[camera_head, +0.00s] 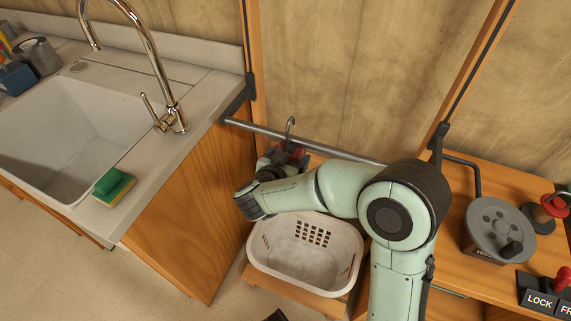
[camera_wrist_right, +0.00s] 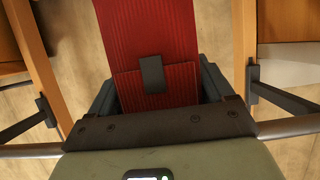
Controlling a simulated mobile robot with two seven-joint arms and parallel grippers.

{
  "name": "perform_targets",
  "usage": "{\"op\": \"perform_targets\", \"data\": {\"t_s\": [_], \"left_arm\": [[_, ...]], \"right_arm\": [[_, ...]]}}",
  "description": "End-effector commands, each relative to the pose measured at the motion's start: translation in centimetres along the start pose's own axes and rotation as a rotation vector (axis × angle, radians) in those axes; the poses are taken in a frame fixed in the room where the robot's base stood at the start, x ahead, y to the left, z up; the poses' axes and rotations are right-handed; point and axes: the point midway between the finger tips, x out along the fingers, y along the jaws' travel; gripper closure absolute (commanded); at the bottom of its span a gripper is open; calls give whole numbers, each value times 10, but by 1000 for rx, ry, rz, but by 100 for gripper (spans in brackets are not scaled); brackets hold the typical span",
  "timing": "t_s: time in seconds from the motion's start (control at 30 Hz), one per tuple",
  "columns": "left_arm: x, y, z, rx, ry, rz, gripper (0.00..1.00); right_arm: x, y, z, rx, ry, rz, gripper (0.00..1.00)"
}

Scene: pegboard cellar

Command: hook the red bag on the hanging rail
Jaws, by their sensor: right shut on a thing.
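The red bag (camera_wrist_right: 150,40) fills the upper middle of the right wrist view, ribbed, with a dark tab on its front. My right gripper (camera_wrist_right: 155,88) is shut on it, one finger on each side. In the head view the right gripper (camera_head: 283,160) is at the hanging rail (camera_head: 335,151), with a little of the red bag showing beside its fingers. A thin metal hook (camera_head: 290,123) sticks up there, its curved top above the rail. I cannot tell whether the hook is around the rail or only in front of it. My left gripper is not clearly seen.
A white laundry basket (camera_head: 262,262) stands below my right forearm. The sink counter (camera_head: 160,165), with a sponge (camera_head: 113,186) and a tap (camera_head: 160,80), is left of the rail. A round grey device (camera_head: 499,230) and a lock panel (camera_head: 545,298) are at right.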

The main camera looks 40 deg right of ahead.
Motion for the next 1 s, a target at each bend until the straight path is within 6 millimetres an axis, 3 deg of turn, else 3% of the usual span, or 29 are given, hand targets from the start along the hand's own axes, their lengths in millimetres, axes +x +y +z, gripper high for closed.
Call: {"op": "perform_targets", "data": {"t_s": [0.43,0.93,0.97,1.0], "left_arm": [[9,-3,-14,-3,38,-2,57],[10,-4,-17,-4,46,-2,57],[10,-4,-16,-4,46,-2,57],[10,-4,-16,-4,46,-2,57]], "right_arm": [[13,0,30,-2,0,0,56],[15,0,36,0,1,-1,56],[15,0,36,0,1,-1,16],[15,0,36,0,1,-1,3]]}}
